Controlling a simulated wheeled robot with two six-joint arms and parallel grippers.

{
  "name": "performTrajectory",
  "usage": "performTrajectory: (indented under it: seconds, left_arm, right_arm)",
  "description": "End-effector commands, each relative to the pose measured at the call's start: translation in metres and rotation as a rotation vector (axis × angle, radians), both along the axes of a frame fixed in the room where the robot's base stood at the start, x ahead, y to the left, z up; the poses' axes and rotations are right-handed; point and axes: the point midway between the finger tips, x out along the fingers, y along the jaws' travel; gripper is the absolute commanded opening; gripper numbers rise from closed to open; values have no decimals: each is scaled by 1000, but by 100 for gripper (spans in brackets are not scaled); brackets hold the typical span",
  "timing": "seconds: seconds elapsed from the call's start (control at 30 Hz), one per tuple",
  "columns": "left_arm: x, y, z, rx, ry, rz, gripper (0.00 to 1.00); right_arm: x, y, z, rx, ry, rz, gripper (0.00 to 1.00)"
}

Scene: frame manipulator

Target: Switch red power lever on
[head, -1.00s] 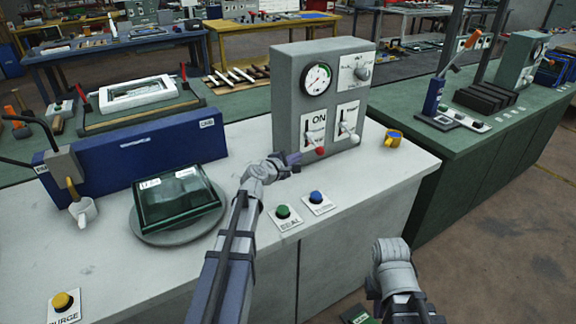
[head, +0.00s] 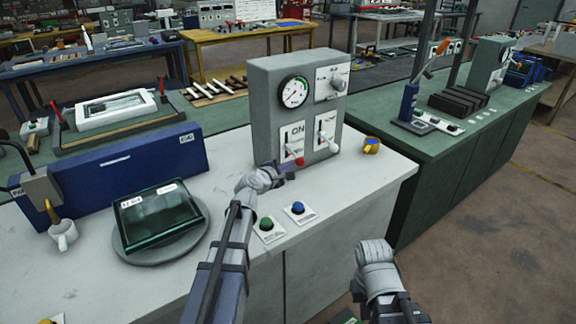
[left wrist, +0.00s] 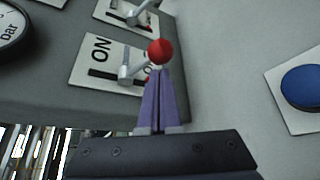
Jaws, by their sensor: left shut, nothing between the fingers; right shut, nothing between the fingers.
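The red lever (head: 300,161) is a metal arm with a red ball end on the grey control box (head: 262,105). Its plate reads ON near the top, and the lever slants out and down from its pivot. In the left wrist view the red ball (left wrist: 160,51) is just beyond the fingertips. My left gripper (head: 290,167) is shut and empty, with its purple fingers (left wrist: 160,78) together right at the ball. I cannot tell whether they touch it. My right wrist shows low at the right of the head view; its fingers are not visible.
A second lever with a pale knob (head: 323,135) stands right of the red one, with a gauge (head: 294,92) and dial (head: 338,85) above. Green (head: 266,223) and blue (head: 298,208) buttons sit in front.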

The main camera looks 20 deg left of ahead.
Motion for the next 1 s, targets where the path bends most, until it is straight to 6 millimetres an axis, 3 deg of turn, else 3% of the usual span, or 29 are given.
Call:
performTrajectory:
  seconds: [0.73,1.0]
  left_arm:
    - [-1,-2,11,-113,89,-1,0]
    - [-2,-3,22,-207,164,0,0]
  right_arm:
    - [0,0,24,0,0,0,0]
    - [0,0,44,0,0,0,0]
